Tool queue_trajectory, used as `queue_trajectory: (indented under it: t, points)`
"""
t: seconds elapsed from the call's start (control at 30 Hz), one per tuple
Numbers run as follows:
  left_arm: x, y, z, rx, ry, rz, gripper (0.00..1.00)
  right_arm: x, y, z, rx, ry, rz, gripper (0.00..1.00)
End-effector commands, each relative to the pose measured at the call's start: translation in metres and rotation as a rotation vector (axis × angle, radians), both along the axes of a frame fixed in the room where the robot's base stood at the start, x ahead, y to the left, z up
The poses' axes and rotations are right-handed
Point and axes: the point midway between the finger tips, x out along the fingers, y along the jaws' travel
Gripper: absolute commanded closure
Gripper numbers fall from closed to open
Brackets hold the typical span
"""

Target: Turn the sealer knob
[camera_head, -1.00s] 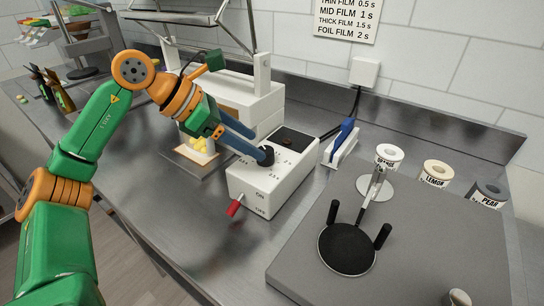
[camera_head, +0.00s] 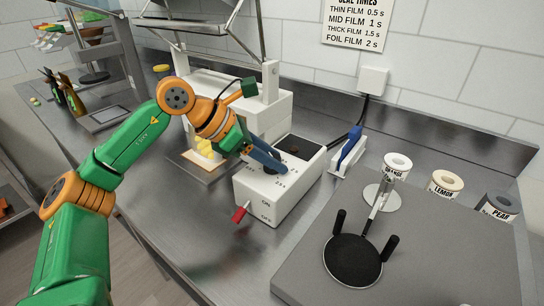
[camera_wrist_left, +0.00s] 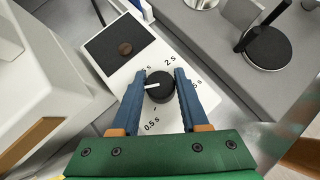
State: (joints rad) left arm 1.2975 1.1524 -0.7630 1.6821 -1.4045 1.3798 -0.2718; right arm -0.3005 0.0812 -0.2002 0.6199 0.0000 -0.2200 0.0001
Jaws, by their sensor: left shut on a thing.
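The sealer's white control box (camera_head: 291,198) stands on the metal counter, with a dark panel on top and printed time marks. Its black knob (camera_wrist_left: 159,86) shows in the left wrist view between my two blue fingers. The knob's white pointer line faces left in that view, between printed marks; "0.5 s" is below it and "2 s" above. My left gripper (camera_head: 277,167) reaches down from the left and is shut on the knob; it also shows in the left wrist view (camera_wrist_left: 160,82). In the head view the fingers mostly hide the knob. My right gripper is out of view.
A red lever (camera_head: 240,214) sticks out of the box's front by ON and OFF. The white sealer body (camera_head: 268,110) stands behind. A blue-handled tool (camera_head: 350,147) is at right, near labelled rolls (camera_head: 445,184) and a grey platform (camera_head: 430,265). A wall sign lists film times.

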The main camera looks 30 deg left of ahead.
Motion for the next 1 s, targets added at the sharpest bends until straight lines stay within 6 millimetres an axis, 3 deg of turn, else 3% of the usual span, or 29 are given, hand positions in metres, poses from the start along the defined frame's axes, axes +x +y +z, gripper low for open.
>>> queue_trajectory:
  t: [0.27, 1.0]
  points:
    - [0.0, 0.0, -0.002, 0.002, -0.002, 0.113, 1.0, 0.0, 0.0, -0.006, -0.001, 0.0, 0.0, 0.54]
    - [0.0, -0.001, 0.0, 0.0, -0.004, 0.771, 1.0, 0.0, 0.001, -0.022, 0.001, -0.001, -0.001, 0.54]
